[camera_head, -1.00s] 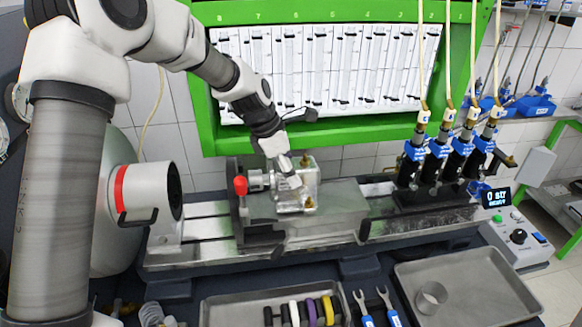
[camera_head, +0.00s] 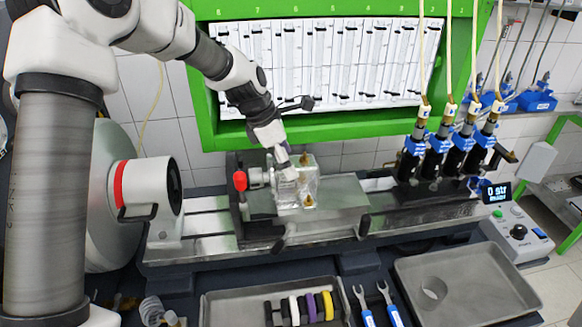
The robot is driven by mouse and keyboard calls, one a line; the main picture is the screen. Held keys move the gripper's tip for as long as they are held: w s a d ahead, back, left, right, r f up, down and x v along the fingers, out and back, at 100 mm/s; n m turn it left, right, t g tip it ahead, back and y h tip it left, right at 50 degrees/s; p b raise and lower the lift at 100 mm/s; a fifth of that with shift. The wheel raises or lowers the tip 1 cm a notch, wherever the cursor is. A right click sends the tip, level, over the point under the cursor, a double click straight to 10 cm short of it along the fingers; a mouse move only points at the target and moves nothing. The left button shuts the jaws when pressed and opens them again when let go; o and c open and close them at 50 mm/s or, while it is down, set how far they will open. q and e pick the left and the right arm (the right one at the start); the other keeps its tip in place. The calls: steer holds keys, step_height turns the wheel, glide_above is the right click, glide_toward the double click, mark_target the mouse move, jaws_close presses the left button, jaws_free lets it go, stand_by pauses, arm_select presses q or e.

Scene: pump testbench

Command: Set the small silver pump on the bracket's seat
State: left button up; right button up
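The small silver pump (camera_head: 298,190), a shiny block with brass fittings, is at the upright black bracket (camera_head: 237,196) on the bench rail. Its left end meets or nearly meets the bracket; the exact contact on the seat is hidden. A red knob (camera_head: 240,181) is at the bracket's left. My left gripper (camera_head: 283,158) comes down from the upper left, its fingertips at the pump's upper left edge. The fingers are small and seen edge-on, so I cannot tell whether they are open or touching the pump. My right gripper is not in view.
A green-framed gauge panel (camera_head: 320,65) stands behind the bench. Several black and blue injectors (camera_head: 440,150) stand at the right. In front are a tray (camera_head: 228,308) with coloured rings, two blue-handled wrenches (camera_head: 376,303) and a mostly empty tray (camera_head: 500,285) holding a metal ring (camera_head: 433,292).

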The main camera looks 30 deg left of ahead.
arm_select(q)
steer(key=b+v, duration=0.1)
steer(key=v, duration=0.8)
steer(key=shift+s+r, duration=0.15)
steer(key=shift+a+r, duration=0.1)
steer(key=shift+r, duration=0.1)
